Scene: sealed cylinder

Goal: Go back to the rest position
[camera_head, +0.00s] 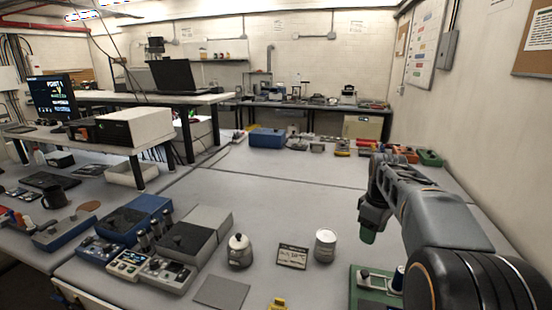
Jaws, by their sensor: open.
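My arm reaches in from the lower right corner, and its far end bends down over the right side of the table. My gripper (368,232) hangs there, pointing down, with green at its tip. It is open, and I see nothing held in it, though its fingers are small and dark. A pale metal cylinder (325,246) stands upright on the table, to the left of and nearer than my gripper, apart from it. My arm hides part of the table's right side.
A green fixture (366,291) with a dark blue cylinder (398,279) sits close beside my arm. Grey and blue boxes fill the left. The grey table's middle (270,195) is clear.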

